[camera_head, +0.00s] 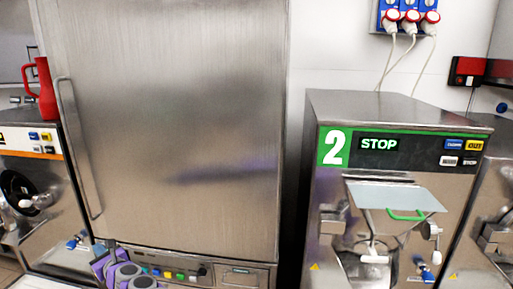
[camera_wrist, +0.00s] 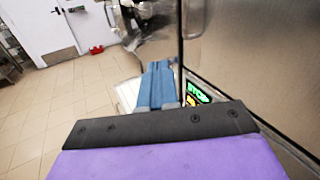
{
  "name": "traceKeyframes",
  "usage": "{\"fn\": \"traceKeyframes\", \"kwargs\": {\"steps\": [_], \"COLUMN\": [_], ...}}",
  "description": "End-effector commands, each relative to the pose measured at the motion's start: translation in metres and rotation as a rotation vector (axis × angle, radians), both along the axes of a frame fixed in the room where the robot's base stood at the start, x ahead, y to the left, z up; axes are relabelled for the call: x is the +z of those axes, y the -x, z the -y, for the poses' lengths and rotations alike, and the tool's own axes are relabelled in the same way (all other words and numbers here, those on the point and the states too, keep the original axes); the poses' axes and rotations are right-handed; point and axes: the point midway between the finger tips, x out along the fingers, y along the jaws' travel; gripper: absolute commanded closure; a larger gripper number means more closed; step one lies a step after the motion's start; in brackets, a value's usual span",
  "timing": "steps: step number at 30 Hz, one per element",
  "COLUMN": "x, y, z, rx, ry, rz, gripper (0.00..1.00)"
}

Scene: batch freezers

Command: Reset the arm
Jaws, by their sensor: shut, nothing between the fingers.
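My gripper (camera_wrist: 158,68) shows in the wrist view as two blue fingers lying side by side, shut and empty, ahead of a black and purple mount. In the head view, purple and grey parts of my arm (camera_head: 122,270) show low at the bottom left, in front of the large steel cabinet (camera_head: 170,120). The fingers cannot be made out in that view.
A batch freezer marked 2 (camera_head: 335,148), reading STOP, stands on the right. Another machine (camera_head: 28,185) with a red jug (camera_head: 46,90) on top is at the left. The wrist view shows open tiled floor (camera_wrist: 70,95) and a white door (camera_wrist: 40,30).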

Motion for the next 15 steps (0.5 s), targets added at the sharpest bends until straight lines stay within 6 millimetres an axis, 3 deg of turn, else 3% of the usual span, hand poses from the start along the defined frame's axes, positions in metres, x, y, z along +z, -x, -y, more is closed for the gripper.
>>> {"fn": "traceKeyframes", "kwargs": {"steps": [15], "x": [-0.012], "y": [-0.023], "z": [0.023], "rx": [0.07], "ry": [0.315], "rz": [0.313], "gripper": [1.0]}}
